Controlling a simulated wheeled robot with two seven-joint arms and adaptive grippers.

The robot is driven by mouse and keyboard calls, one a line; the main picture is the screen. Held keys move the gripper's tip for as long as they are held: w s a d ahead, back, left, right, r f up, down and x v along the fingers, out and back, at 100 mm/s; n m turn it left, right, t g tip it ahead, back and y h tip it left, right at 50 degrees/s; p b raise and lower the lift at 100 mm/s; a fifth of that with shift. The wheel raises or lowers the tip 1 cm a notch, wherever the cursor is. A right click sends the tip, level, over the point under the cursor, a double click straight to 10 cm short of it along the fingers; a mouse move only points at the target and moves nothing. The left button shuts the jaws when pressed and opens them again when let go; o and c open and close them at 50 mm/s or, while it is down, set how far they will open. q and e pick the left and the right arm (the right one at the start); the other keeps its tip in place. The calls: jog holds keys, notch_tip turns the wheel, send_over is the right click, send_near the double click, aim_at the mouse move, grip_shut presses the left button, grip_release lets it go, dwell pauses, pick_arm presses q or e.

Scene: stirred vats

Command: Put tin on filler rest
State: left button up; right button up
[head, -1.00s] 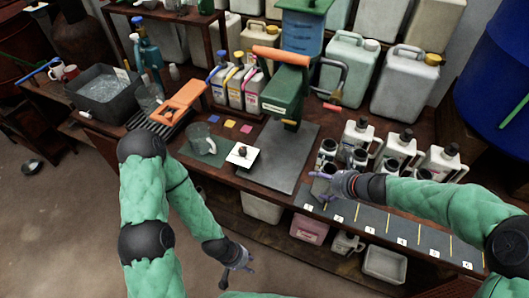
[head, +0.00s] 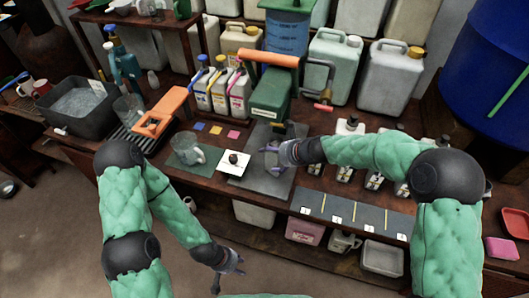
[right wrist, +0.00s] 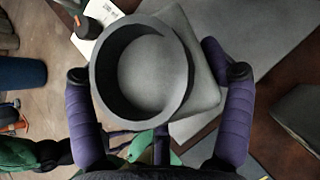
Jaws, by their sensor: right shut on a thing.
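The tin (right wrist: 150,70), grey with a wide round open mouth, is between the purple fingers of my right gripper (right wrist: 160,95), which is shut on it. In the head view my right gripper (head: 270,158) is over the dark grey slab (head: 258,184), the filler rest, in front of the green filler (head: 270,97). The tin is mostly hidden by the hand there; I cannot tell whether it touches the slab. My left gripper (head: 229,278) hangs low in front of the bench, empty, its fingers apart.
A white card (head: 234,168) with a small dark knob lies left of the slab, beside a glass mug (head: 187,150). Several black-capped bottles (head: 346,128) stand to the right, partly behind my right arm. A numbered strip (head: 350,216) along the front edge looks clear.

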jog(key=shift+w+a, duration=0.3)
jog(key=shift+a, duration=0.05)
jog(key=w+a, duration=0.1)
jog(key=w+a+f+b, duration=0.1)
jog(key=shift+w+a, duration=0.2)
jog(key=shift+a, duration=0.2)
jog(key=shift+f, duration=0.25)
jog(key=shift+f, duration=0.1)
jog(key=o, duration=1.2)
jog(key=shift+s, duration=0.1)
